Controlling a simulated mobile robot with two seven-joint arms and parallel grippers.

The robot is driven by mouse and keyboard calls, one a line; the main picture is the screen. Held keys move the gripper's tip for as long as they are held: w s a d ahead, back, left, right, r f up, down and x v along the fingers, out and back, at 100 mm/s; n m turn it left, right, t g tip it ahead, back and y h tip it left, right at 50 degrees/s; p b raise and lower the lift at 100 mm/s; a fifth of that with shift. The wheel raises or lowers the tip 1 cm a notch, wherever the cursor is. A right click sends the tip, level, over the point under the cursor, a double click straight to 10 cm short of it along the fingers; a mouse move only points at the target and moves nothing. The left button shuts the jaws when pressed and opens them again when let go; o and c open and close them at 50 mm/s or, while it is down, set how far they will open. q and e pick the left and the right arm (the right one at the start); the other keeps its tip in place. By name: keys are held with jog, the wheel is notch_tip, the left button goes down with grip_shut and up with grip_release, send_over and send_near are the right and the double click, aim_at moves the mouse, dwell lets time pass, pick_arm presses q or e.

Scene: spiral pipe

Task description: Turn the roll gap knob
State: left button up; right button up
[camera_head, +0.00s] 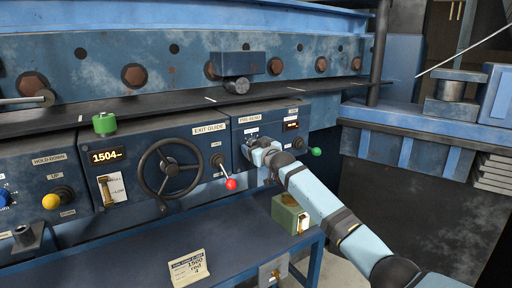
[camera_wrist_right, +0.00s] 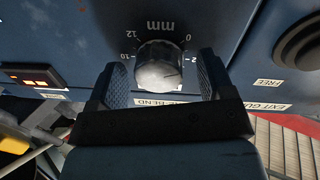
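A round silver-grey knob (camera_wrist_right: 159,68) with a dial scale marked in mm sits on the blue panel in the right wrist view. My right gripper (camera_wrist_right: 160,88) is open, with one finger on each side of the knob and a visible gap on both sides. In the head view, my right gripper (camera_head: 262,152) is at the front of the pre-bend panel (camera_head: 305,112), and the knob is hidden or too small to make out there. I cannot read a roll gap label in either view. My left gripper is not in view.
A red-tipped lever (camera_head: 231,184) and a black handwheel (camera_head: 167,168) are left of the right gripper. A green-tipped lever (camera_head: 316,151) is just right of it. A green box (camera_head: 288,214) stands below on the blue shelf, beside my right arm.

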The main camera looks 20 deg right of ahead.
jog(key=c, duration=0.9)
jog(key=shift+m, duration=0.3)
jog(key=m+p, duration=0.3)
jog(key=m, duration=0.9)
jog(key=shift+d+r+g, duration=0.1)
jog(key=shift+g, duration=0.3)
jog(key=o, duration=0.9)
